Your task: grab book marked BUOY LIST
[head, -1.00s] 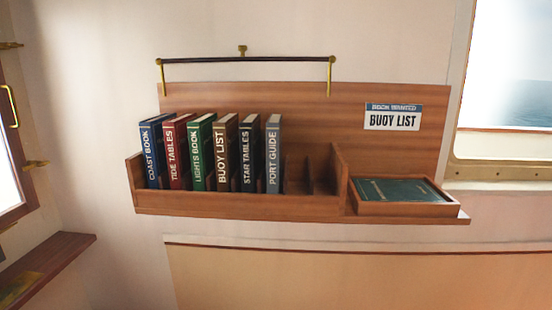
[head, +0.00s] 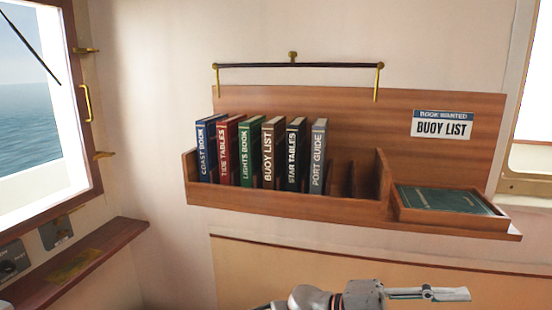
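The brown book marked BUOY LIST (head: 267,158) stands upright in the slotted wooden rack (head: 290,203), spine facing me. It is between the green LIGHTS BOOK (head: 245,157) and the dark STAR TABLES (head: 291,158). A gripper, which looks like my left one (head: 468,294), shows at the bottom edge, below the rack and well apart from the books. It points right and is seen from the side, so I cannot tell if its fingers are open. My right gripper is not in view.
COAST BOOK (head: 205,155), TIDE TABLES (head: 224,155) and PORT GUIDE (head: 317,160) also stand in the rack; empty slots lie right of them. A tray (head: 450,216) holds a flat green book. A BOOK WANTED sign (head: 442,126) reads BUOY LIST. A rail (head: 300,65) hangs above.

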